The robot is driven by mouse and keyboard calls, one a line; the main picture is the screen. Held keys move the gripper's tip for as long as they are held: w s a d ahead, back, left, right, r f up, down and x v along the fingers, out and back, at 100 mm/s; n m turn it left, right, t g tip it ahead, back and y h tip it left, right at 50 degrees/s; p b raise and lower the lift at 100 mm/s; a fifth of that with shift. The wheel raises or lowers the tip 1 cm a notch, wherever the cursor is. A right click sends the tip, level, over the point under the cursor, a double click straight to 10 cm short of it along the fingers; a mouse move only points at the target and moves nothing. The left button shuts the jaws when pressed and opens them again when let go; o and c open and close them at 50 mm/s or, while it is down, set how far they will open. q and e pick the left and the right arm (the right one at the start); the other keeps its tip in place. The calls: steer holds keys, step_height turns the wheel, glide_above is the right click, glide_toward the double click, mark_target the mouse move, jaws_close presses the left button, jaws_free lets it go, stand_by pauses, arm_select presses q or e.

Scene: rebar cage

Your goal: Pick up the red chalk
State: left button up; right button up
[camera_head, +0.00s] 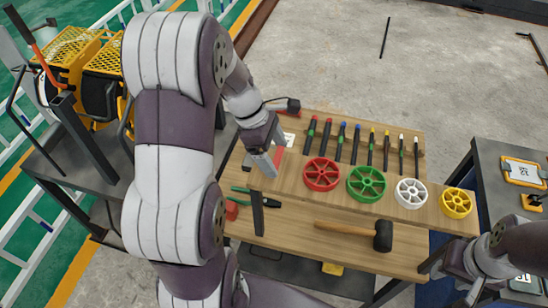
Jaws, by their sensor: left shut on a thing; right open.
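Several slim dark markers stand in a row along the back of the wooden bench, with coloured ends. My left gripper (270,165) is over the bench's left part, left of the row. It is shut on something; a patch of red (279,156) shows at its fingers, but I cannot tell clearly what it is. My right gripper (440,268) is open at the bench's lower right edge, partly hidden by its wrist.
The wooden bench (290,205) carries red (322,174), green (366,184), white (411,193) and yellow (456,203) wheels. A mallet (382,236) lies in front. A grey table (497,155) stands at right.

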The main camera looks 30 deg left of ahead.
mark_target(278, 160)
arm_select(q)
steer(key=r, duration=0.1)
steer(key=d+r+b, duration=0.1)
steer(key=shift+s+d+r, duration=0.1)
steer(key=shift+s+r, duration=0.05)
steer(key=shift+r, duration=0.25)
steer(key=s+d+r+p, duration=0.1)
steer(key=s+d+r, duration=0.2)
steer(key=d+r, duration=0.3)
steer(key=d, duration=0.4)
steer(key=shift+r, duration=0.25)
steer(key=o, duration=0.5)
steer(key=c, duration=0.4)
